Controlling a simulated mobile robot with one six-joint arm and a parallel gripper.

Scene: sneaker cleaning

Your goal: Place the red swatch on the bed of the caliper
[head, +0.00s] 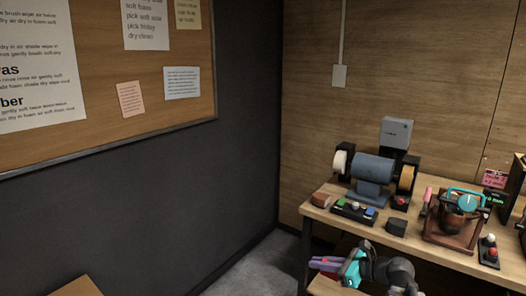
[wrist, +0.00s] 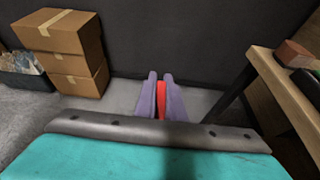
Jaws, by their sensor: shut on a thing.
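My gripper (head: 325,263) has purple fingers and shows at the bottom of the head view, low in front of the workbench's left end. In the wrist view its fingers (wrist: 160,85) are shut on the red swatch (wrist: 161,100), a thin upright red strip between them. The swatch is held over the floor, apart from the bench. A turquoise-framed device with a round dial (head: 468,203), which looks like the caliper, stands at the right of the bench on a brown wooden stand. Its bed cannot be made out clearly.
The wooden workbench (head: 425,246) holds a blue bench grinder (head: 373,173), a dark tray with coloured blocks (head: 354,212), a reddish-brown block (head: 323,197) and a red-button box (head: 489,250). In the wrist view, stacked cardboard boxes (wrist: 72,55) stand at left and the bench edge (wrist: 285,90) at right.

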